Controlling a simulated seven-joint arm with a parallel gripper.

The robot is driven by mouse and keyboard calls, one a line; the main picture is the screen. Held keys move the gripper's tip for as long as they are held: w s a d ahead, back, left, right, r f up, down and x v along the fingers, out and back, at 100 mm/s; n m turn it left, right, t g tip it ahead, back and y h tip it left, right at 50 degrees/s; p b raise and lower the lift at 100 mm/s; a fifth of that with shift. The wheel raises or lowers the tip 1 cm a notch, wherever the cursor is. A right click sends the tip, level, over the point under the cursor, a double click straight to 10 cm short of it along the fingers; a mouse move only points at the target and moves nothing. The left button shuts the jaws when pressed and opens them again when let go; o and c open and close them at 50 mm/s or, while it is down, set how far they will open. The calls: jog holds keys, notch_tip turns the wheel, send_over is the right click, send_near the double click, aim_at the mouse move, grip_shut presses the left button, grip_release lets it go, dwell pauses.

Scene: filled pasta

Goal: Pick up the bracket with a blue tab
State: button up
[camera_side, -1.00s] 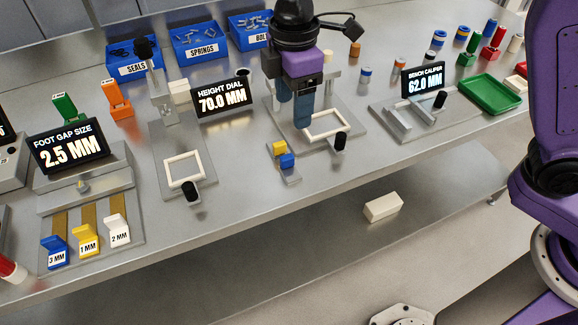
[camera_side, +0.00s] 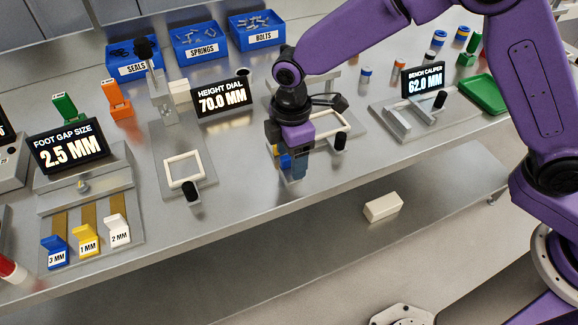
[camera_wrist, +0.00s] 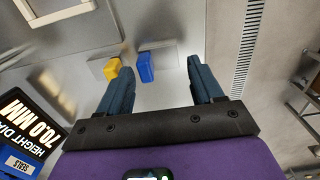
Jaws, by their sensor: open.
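The bracket with a blue tab (camera_wrist: 145,66) lies on the bench. In the wrist view its blue tab shows ahead of my fingers, in the gap between them and nearer the left finger, with a grey metal piece beside it. A bracket with a yellow tab (camera_wrist: 112,68) lies just left of it. My gripper (camera_wrist: 160,67) is open and empty. In the side view my gripper (camera_side: 292,167) is low over the front of the bench, and the blue tab (camera_side: 285,161) shows only partly behind it. I cannot tell the exact height of the fingers above the bracket.
A fixture plate with a cream frame and black knob (camera_side: 341,141) stands just right of my gripper. The height dial display (camera_side: 221,97) is to the left. The bench's front edge is close. A white block (camera_side: 383,207) lies below the bench.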

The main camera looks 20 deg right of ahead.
jog(key=shift+f, duration=1.45)
jog(key=shift+c, duration=0.3)
jog(key=c, duration=0.7)
jog(key=shift+r, duration=0.2)
jog(key=shift+c, duration=0.2)
jog(key=shift+w+a+r, duration=0.1)
jog(key=shift+r, duration=0.45)
jog(key=s+d+r, duration=0.9)
jog(key=s+r, duration=0.2)
jog(key=shift+r, duration=0.3)
